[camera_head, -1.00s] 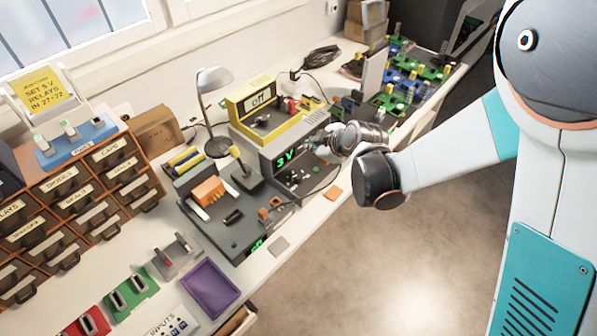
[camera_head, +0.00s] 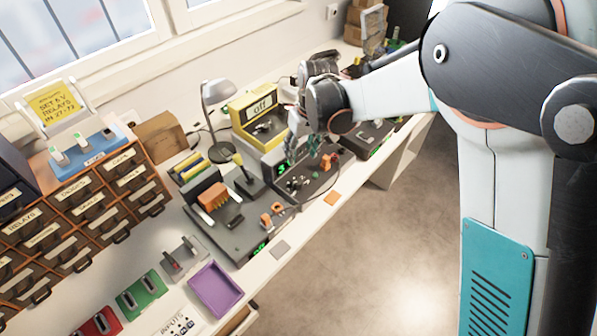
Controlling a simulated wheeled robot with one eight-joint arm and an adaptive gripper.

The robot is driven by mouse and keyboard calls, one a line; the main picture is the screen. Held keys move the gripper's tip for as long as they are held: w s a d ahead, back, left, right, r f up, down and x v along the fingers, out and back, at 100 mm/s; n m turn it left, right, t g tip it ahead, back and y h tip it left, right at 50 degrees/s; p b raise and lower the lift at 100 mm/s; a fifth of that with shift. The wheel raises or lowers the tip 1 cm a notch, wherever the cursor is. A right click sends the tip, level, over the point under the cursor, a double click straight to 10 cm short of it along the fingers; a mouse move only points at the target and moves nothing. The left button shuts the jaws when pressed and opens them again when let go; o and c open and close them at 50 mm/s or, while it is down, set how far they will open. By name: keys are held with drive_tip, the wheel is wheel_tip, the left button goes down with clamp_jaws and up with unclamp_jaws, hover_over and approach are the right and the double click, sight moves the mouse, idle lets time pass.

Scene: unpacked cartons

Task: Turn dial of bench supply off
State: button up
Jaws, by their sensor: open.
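The grey box (camera_head: 274,143) that appears to be the bench supply stands on the workbench in the middle of the head view. My gripper (camera_head: 296,147) is open, pointing down at the right side of this box and above a dark panel. Whether a finger touches anything is unclear.
A lamp (camera_head: 216,94) stands left of the meter. The dark panel (camera_head: 318,184) with small parts and a cable lies in front of my gripper. A grey station (camera_head: 221,240), purple tray (camera_head: 216,289) and drawer cabinet (camera_head: 80,205) are to the left. The floor at right is clear.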

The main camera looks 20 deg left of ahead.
sight(298, 181)
drive_tip(key=f+b, duration=0.1)
drive_tip(key=f, duration=0.3)
drive_tip(key=s+f+m+h+b, duration=0.1)
drive_tip(key=f, duration=0.2)
drive_tip(key=f+m+g+b, duration=0.1)
drive_tip(key=f, duration=0.3)
drive_tip(key=shift+s+a+f, duration=0.15)
drive_tip(key=shift+s+f, duration=0.05)
drive_tip(key=shift+f, duration=0.1)
drive_tip(key=c, duration=1)
